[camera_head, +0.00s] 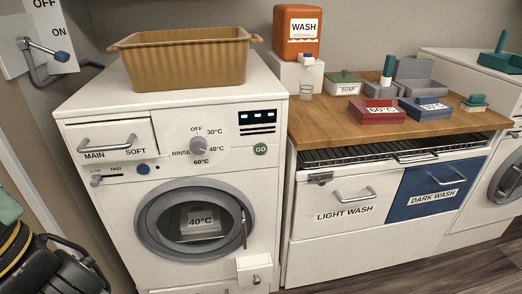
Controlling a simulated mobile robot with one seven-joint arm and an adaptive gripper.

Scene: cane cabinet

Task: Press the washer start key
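The round green GO key (260,149) sits on the right of the front panel of the white washer (262,195), below a small dark display (258,118). Nothing covers the key. A dial (198,146) with OFF, RINSE and temperature marks is left of it. The washer's round door (147,222) looks closed, with a 40°C label behind the glass. What appears to be my dark gripper (62,268) is at the lower left, well apart from the key and partly cut off. Its fingers cannot be made out clearly.
A tan basket (185,58) stands on the washer. An ON/OFF wall switch (42,50) is at upper left. A small white box (252,268) protrudes at the washer's lower right.

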